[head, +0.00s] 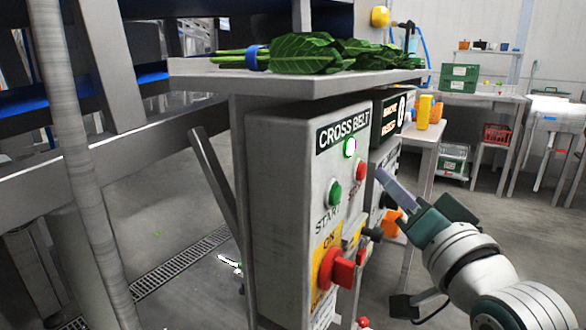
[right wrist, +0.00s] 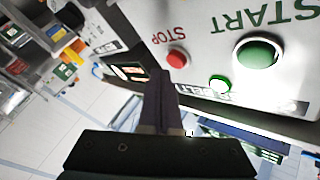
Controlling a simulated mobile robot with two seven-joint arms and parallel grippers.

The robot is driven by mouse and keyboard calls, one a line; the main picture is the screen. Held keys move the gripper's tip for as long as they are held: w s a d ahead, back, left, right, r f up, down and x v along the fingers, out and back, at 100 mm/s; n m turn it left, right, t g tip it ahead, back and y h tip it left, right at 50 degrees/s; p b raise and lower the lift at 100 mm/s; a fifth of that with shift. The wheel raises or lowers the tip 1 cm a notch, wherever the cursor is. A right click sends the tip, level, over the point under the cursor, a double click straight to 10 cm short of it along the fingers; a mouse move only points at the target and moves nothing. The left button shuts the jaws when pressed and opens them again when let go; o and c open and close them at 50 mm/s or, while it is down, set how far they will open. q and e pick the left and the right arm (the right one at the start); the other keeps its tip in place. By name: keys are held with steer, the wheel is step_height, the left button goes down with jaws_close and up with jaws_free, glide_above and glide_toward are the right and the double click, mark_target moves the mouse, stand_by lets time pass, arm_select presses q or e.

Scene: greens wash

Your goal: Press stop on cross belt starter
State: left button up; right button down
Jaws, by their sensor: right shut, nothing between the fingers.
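The cross belt starter (head: 280,190) is a grey box under a metal shelf. Its front has a lit green lamp (head: 349,147), a green start button (head: 334,192), a red stop button (head: 361,171) and a red rotary switch (head: 337,268) on a yellow plate. My right gripper (head: 384,177) is shut and empty, its tip just right of the stop button. In the right wrist view the fingertips (right wrist: 160,76) lie beside the red stop button (right wrist: 177,58), seemingly a small gap away. The start button (right wrist: 257,53) and lit lamp (right wrist: 220,84) also show there. My left gripper is out of view.
Leafy greens (head: 305,53) with a blue band lie on the shelf (head: 275,84) above the box. Another box with a lit display (head: 390,118) stands just behind. A bench with yellow containers (head: 425,112) is beyond it. Open floor lies to the right.

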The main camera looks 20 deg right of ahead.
steer(key=shift+w+a, duration=0.1)
steer(key=shift+w, duration=0.05)
steer(key=shift+w+a, duration=0.2)
steer(key=shift+w+a, duration=0.1)
steer(key=shift+w, duration=0.05)
stand_by(0.6)
steer(key=shift+w+a, duration=0.15)
steer(key=shift+w, duration=0.05)
stand_by(0.4)
steer(key=shift+s, duration=0.1)
steer(key=shift+s+d, duration=0.5)
steer(key=shift+s, duration=0.05)
